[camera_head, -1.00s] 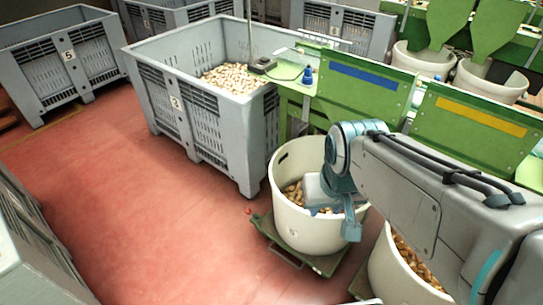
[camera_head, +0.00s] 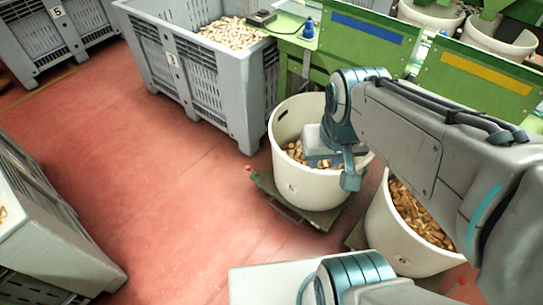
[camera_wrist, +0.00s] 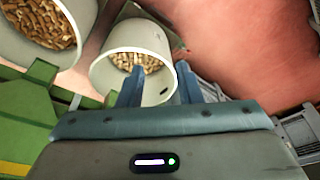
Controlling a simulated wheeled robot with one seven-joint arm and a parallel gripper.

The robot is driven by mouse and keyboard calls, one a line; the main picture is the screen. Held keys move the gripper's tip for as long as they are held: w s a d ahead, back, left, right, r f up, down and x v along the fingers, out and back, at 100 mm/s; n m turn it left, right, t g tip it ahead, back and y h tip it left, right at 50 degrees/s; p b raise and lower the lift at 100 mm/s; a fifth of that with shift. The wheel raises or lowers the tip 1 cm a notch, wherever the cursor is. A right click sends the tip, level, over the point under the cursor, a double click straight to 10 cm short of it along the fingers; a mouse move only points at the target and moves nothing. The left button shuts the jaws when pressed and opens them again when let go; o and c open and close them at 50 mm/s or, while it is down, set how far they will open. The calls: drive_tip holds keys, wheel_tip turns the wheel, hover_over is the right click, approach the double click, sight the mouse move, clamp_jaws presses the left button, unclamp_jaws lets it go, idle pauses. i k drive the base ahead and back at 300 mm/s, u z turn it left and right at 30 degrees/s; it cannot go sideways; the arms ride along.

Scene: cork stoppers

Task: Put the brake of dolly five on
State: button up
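A green dolly (camera_head: 283,207) stands on the red floor under a white tub (camera_head: 310,190) of corks. The tub's small label is too blurred to read for sure. A small red knob (camera_head: 248,168) shows at the dolly's left corner; whether it is a brake, on or off, I cannot tell. My gripper (camera_head: 338,170) hangs over the tub's right side, well away from the knob. In the wrist view its two fingers (camera_wrist: 158,86) are apart with nothing held, and the tub (camera_wrist: 112,48) shows beyond them. A small red spot (camera_wrist: 182,48) shows beside that tub.
A second cork tub (camera_head: 385,225) stands to the right, with another red spot (camera_head: 462,281) near it. A grey crate (camera_head: 245,120) marked 3 is behind left, and another crate (camera_head: 60,225) is at left. Green machines (camera_head: 370,40) line the back. The floor between is clear.

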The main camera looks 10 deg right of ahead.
sight(247, 168)
drive_tip(key=k, duration=0.65)
drive_tip(key=u, duration=0.45)
drive_tip(key=i, duration=0.4)
drive_tip(key=u, duration=0.55)
drive_tip(key=i, duration=1.2)
drive_tip(key=z, duration=1.25)
drive_tip(key=i, duration=0.25)
drive_tip(key=z, duration=0.1)
